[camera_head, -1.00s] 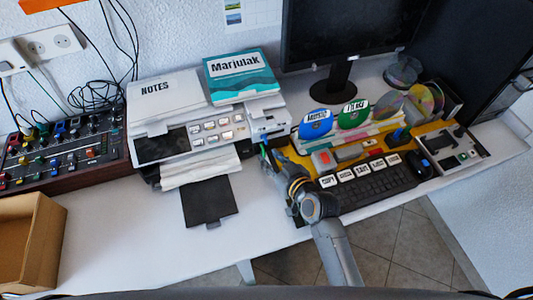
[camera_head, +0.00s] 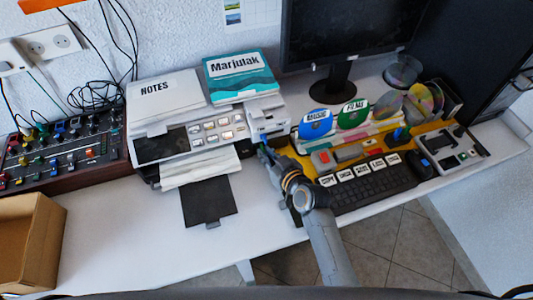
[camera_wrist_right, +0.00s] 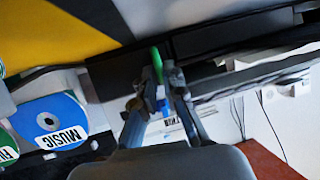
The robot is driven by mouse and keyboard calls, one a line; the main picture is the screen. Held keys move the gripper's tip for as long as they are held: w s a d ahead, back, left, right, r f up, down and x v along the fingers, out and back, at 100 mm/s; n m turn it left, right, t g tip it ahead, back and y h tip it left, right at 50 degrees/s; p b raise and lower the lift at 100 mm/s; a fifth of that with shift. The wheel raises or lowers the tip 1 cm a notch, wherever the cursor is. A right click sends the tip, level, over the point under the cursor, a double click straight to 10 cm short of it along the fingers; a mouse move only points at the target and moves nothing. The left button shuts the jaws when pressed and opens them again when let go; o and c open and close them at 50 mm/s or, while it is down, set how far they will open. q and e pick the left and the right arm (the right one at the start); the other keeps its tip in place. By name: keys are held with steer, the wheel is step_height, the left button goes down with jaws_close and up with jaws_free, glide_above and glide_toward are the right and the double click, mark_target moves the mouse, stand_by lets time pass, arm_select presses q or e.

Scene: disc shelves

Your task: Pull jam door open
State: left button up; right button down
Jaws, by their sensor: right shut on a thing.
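The printer (camera_head: 160,150) stands at the middle left of the desk, light grey with a dark front panel. My right gripper (camera_head: 264,150) is at its right front corner, beside the light side part (camera_head: 268,120). In the right wrist view my right gripper (camera_wrist_right: 165,75) is shut on a narrow green tab (camera_wrist_right: 157,62) next to the dark printer body (camera_wrist_right: 215,35). I cannot make out the jam door's outline or how far it stands open. The fingers and arm hide part of that corner. My left gripper is not in view.
A notes pad (camera_head: 160,90) and a teal book (camera_head: 238,75) lie on the printer. The keyboard (camera_head: 375,182) is close to the right of my arm. Blue and green discs (camera_head: 315,124) stand behind it.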

steer(key=shift+s+d+r+p, duration=0.1)
steer(key=shift+s+d+p, duration=0.3)
steer(key=shift+p, duration=0.1)
steer(key=shift+s+d+p, duration=0.4)
steer(key=shift+d, duration=0.15)
